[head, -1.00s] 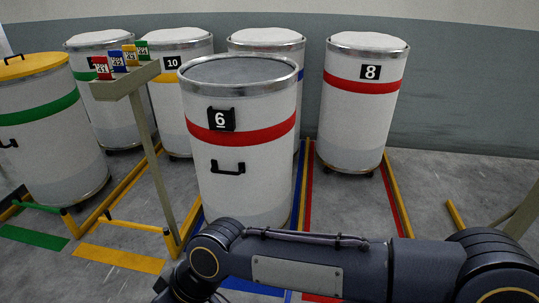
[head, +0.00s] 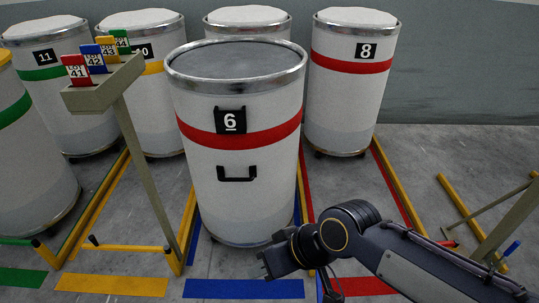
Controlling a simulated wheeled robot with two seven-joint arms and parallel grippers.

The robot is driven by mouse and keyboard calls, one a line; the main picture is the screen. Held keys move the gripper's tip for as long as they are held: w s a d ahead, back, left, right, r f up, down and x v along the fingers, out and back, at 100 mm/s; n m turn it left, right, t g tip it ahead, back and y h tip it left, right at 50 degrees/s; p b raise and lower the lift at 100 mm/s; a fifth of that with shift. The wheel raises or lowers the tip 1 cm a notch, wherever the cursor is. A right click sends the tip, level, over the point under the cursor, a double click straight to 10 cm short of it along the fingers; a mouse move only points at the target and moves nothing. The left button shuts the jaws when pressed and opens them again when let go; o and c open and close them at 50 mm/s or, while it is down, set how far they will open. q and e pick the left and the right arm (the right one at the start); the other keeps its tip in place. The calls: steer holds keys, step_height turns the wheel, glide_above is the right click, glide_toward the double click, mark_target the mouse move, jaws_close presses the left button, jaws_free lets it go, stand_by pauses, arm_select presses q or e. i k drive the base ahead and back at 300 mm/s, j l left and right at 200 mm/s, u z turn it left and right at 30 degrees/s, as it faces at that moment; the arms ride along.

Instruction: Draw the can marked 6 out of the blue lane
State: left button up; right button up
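The can marked 6 (head: 226,208) is a large white drum with a red band and a steel rim. It stands upright in the lane marked by the blue floor stripe (head: 244,289), in front of the back row. Its black handle (head: 237,174) is on the side facing me, below the number. My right gripper (head: 266,263) is low in front of the can, below and right of the handle and clear of it. I cannot tell whether its fingers are apart. My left gripper is out of view.
A stand with coloured cards (head: 104,82) rises just left of the can. Yellow rails (head: 100,205) divide the lanes.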

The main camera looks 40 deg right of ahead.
mark_target(240, 137)
steer(key=i+l+z, duration=0.1)
steer(key=i, duration=0.2)
steer(key=i+l+z, duration=0.1)
steer(key=i, duration=0.25)
steer(key=i+l, duration=0.1)
steer(key=i, duration=0.4)
